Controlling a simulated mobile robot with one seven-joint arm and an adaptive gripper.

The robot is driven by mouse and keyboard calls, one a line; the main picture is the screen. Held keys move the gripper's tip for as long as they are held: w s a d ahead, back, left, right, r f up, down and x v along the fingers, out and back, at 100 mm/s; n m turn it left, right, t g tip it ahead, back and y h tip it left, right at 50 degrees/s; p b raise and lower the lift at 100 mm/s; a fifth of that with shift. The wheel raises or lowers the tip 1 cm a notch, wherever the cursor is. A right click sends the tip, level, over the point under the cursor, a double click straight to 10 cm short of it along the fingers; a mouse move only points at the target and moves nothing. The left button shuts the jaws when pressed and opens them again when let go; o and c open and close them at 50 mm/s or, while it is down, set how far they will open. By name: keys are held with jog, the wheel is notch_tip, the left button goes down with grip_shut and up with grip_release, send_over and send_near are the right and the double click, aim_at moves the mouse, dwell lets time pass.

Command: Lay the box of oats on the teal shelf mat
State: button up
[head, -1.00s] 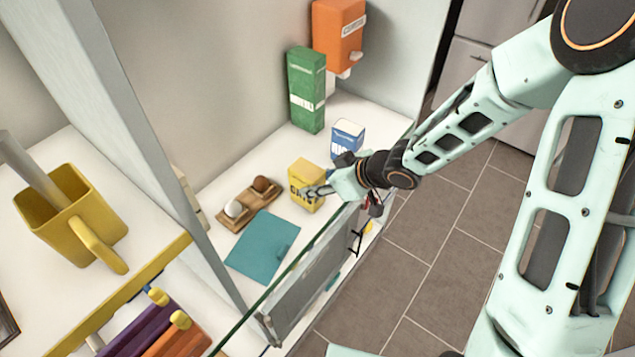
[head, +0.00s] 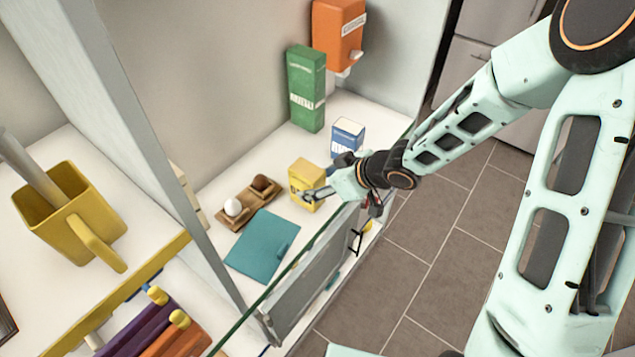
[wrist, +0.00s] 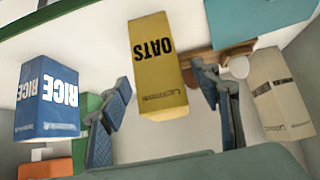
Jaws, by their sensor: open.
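The yellow box of oats (head: 304,177) stands upright on the white shelf, and its OATS label shows in the wrist view (wrist: 158,75). My gripper (head: 318,195) is right at the box on its near side. In the wrist view my gripper (wrist: 163,115) is open, with one finger on each side of the box. A gap shows between each finger and the box. The teal shelf mat (head: 263,246) lies flat and bare on the shelf, to the left of the box and nearer the front edge.
A blue rice box (head: 347,137) and a tall green box (head: 306,90) stand behind. A glass edge (head: 292,262) runs along the shelf front. A grey upright (head: 150,140) stands left.

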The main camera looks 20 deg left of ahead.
jog(key=v, duration=1.2)
